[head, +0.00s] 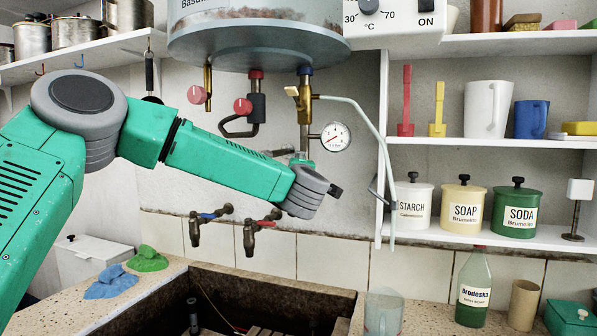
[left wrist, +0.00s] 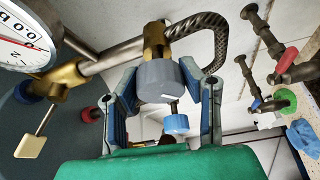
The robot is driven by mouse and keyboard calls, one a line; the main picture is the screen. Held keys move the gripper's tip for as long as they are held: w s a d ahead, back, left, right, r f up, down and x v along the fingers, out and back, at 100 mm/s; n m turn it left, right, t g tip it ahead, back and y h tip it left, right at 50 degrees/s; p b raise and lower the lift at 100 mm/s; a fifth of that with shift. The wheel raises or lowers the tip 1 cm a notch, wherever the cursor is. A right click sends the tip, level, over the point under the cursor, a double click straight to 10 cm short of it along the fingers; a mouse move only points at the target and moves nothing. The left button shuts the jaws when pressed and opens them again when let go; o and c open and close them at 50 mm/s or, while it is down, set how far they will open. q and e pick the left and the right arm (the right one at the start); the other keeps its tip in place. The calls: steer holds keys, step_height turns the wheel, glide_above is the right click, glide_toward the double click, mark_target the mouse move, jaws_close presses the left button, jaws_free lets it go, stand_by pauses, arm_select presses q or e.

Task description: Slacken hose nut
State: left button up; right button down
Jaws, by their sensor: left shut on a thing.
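In the left wrist view the grey hose nut (left wrist: 160,82) sits on a brass fitting (left wrist: 156,40) at the end of a steel pipe. A dark braided hose (left wrist: 212,28) curves away from the fitting. My left gripper (left wrist: 168,95) is shut on the nut, one finger on each side of it. In the head view my left arm reaches in from the left to below the brass valve (head: 305,105). There my wrist hides most of the gripper and the nut. My right gripper is in neither view.
A pressure gauge (head: 336,136) and a pale tube (head: 365,118) are close to my wrist. The boiler (head: 255,42) hangs above. Two wall taps (head: 250,238) stand over the stone trough (head: 150,302). Shelves with jars (head: 465,208) are at right.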

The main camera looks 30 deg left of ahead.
arm_select(q)
steer(key=shift+f+n, duration=0.1)
steer(key=shift+n, duration=0.5)
steer(key=o, duration=1.2)
steer(key=shift+c, duration=0.2)
steer(key=shift+s, duration=0.1)
steer(key=v, duration=1.1)
steer(key=shift+s+d+r, duration=0.25)
steer(key=shift+d+r, duration=0.05)
steer(key=shift+r, duration=0.05)
steer(key=shift+f+g, duration=0.1)
steer(key=shift+g, duration=0.2)
